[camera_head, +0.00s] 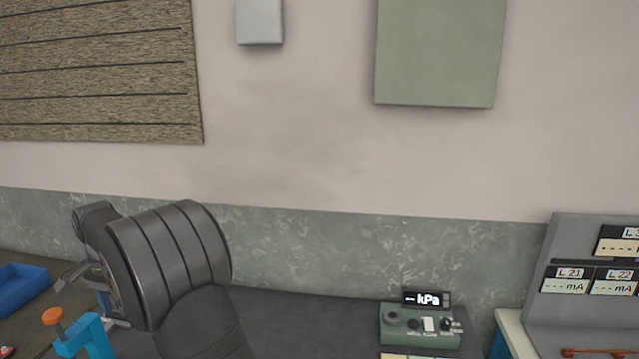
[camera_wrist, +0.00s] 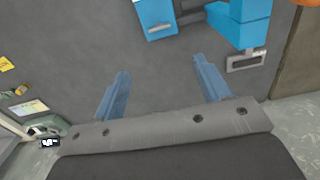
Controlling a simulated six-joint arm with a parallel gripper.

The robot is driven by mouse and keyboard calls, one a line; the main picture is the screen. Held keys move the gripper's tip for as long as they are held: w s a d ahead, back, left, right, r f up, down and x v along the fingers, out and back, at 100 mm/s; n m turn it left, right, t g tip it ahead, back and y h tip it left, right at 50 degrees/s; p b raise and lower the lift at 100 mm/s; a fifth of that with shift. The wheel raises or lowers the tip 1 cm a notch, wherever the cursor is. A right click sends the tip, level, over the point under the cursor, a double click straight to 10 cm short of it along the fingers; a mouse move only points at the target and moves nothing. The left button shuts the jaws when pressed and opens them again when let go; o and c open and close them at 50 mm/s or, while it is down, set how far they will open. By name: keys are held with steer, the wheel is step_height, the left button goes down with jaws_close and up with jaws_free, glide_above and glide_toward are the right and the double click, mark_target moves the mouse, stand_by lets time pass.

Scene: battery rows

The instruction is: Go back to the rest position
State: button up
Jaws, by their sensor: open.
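My gripper (camera_wrist: 161,67) shows in the wrist view with its two bluish fingers spread wide apart. Nothing is between them except the plain dark grey bench surface (camera_wrist: 160,75). In the head view my dark ribbed arm stands at the lower left, and the gripper's fingers cannot be made out clearly there.
A blue clamp with an orange knob (camera_head: 85,335) stands near my arm at lower left, beside a blue tray (camera_head: 20,290). A green kPa meter (camera_head: 420,325) sits right of centre. A grey panel with mA displays (camera_head: 590,255) stands at right. Bench between arm and meter looks clear.

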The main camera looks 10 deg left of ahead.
step_height(320, 180, down, 18)
steer(key=shift+r, duration=0.1)
steer(key=n, duration=0.4)
steer(key=shift+n, duration=0.3)
steer(key=n, duration=0.5)
steer(key=shift+n, duration=0.3)
steer(key=n, duration=0.7)
